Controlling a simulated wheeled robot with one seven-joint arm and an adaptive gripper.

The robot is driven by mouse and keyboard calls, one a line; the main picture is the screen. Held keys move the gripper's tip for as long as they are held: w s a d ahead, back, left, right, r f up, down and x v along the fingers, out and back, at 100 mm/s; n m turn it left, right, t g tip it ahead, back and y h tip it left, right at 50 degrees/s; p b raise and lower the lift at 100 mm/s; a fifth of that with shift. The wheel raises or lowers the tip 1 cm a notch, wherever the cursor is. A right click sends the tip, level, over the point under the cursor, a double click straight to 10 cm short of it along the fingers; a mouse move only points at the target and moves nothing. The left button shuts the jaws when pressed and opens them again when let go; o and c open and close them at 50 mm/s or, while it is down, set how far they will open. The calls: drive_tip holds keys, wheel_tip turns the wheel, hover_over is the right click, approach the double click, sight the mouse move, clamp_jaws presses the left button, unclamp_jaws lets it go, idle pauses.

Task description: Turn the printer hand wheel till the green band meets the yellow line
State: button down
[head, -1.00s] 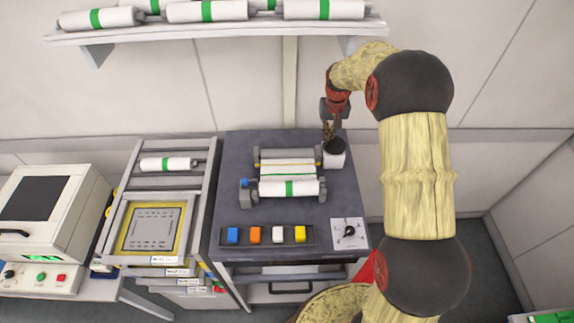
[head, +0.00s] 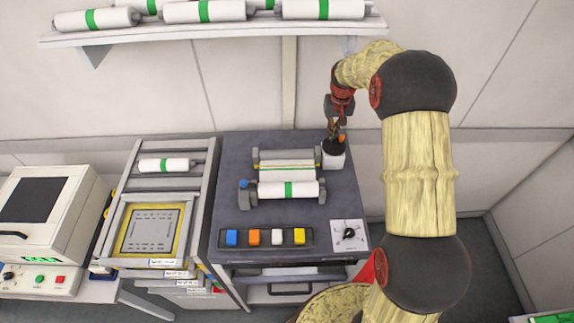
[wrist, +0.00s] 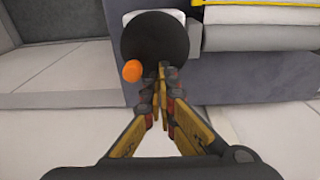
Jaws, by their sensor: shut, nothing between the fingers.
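The printer (head: 320,170) stands on the dark trolley top with two white rollers. Its black hand wheel (head: 333,147) is at the right end, and fills the upper middle of the wrist view (wrist: 150,42). The wheel's orange knob (head: 341,138) shows at its lower left in the wrist view (wrist: 132,71). A yellow line (head: 287,166) runs along the rear roller; it also shows in the wrist view (wrist: 260,3). A green band (head: 288,189) rings the front roller. My gripper (wrist: 162,70) is shut and empty, its tips in front of the wheel beside the knob; I cannot tell whether they touch.
A tray of coloured blocks (head: 308,247) and a dial plate (head: 348,234) sit at the trolley's front. A rack trolley (head: 205,200) stands to the left. A shelf with rollers (head: 210,34) hangs above. Bare trolley top lies left of the printer.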

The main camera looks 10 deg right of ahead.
sight(341, 136)
drive_tip(key=shift+s+d+f, duration=0.35)
drive_tip(key=shift+s+d, duration=0.15)
drive_tip(key=shift+s, duration=0.05)
drive_tip(key=shift+s+d+f, duration=0.35)
drive_tip(key=shift+s+d, duration=0.15)
idle(1.4)
drive_tip(key=shift+s+d, duration=0.35)
drive_tip(key=shift+s, duration=0.3)
idle(1.3)
drive_tip(key=shift+w+a, duration=0.3)
idle(0.4)
drive_tip(key=shift+w+r, duration=0.25)
drive_tip(key=shift+r, duration=0.6)
drive_tip(key=shift+w+r+p, duration=0.2)
drive_tip(key=shift+r+p, duration=1.4)
drive_tip(key=shift+r, duration=1.55)
